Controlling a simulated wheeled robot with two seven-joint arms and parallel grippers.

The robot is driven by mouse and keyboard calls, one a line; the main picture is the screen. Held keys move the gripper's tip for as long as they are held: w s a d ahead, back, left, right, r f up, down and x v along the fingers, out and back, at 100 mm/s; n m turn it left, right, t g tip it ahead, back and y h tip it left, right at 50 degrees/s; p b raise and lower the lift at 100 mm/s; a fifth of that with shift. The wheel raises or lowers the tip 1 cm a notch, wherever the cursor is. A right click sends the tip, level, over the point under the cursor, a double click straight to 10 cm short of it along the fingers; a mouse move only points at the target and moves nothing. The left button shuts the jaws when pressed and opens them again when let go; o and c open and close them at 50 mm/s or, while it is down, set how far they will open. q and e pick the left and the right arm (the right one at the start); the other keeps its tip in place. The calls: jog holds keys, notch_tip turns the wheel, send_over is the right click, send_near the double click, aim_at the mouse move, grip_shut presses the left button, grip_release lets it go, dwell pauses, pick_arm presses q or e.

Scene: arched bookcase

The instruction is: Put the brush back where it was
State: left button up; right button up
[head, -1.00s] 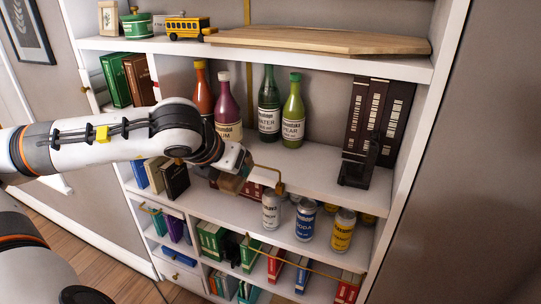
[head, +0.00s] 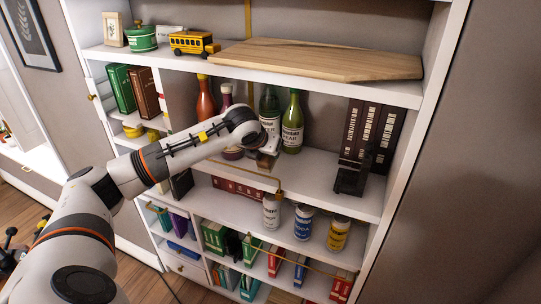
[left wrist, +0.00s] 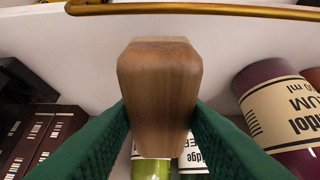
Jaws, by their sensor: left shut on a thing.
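The brush shows as a brown wooden block (left wrist: 160,95) in the left wrist view, pinched between the two green fingers of my left gripper (left wrist: 160,125). No bristles can be made out. In the head view my left gripper (head: 267,157) is at the bottle shelf, in front of the green bottle (head: 292,125) and the dark green bottle (head: 269,108). The brush (head: 265,160) is small and partly hidden there. My right gripper is not in view.
The purple bottle (left wrist: 280,110) is close at right in the left wrist view. A gold rail (head: 280,193) runs along the shelf front above several cans (head: 303,222). Dark binders (head: 375,130) with a black stand (head: 352,175) are right. Shelf between bottles and stand is clear.

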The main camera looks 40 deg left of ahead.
aim_at(271, 158)
pick_arm(q)
jog(key=shift+w+f, duration=0.1)
jog(key=shift+f, duration=0.35)
jog(key=shift+w+f, duration=0.2)
jog(key=shift+f, duration=0.6)
jog(key=g+p, duration=0.1)
jog(key=p, duration=0.1)
jog(key=w+g+p, duration=0.1)
jog(key=shift+w+a+r+p, duration=0.15)
jog(key=shift+w+r+p, duration=0.05)
jog(key=shift+r+p, duration=0.2)
jog(key=shift+w+f+g+h+p, duration=0.15)
jog(key=shift+w+g+h+p, duration=0.2)
jog(key=shift+g+p, duration=0.35)
jog(key=shift+s+f, duration=0.2)
jog(key=shift+f, duration=0.8)
jog(key=shift+a+f, duration=0.1)
jog(key=shift+a, duration=0.05)
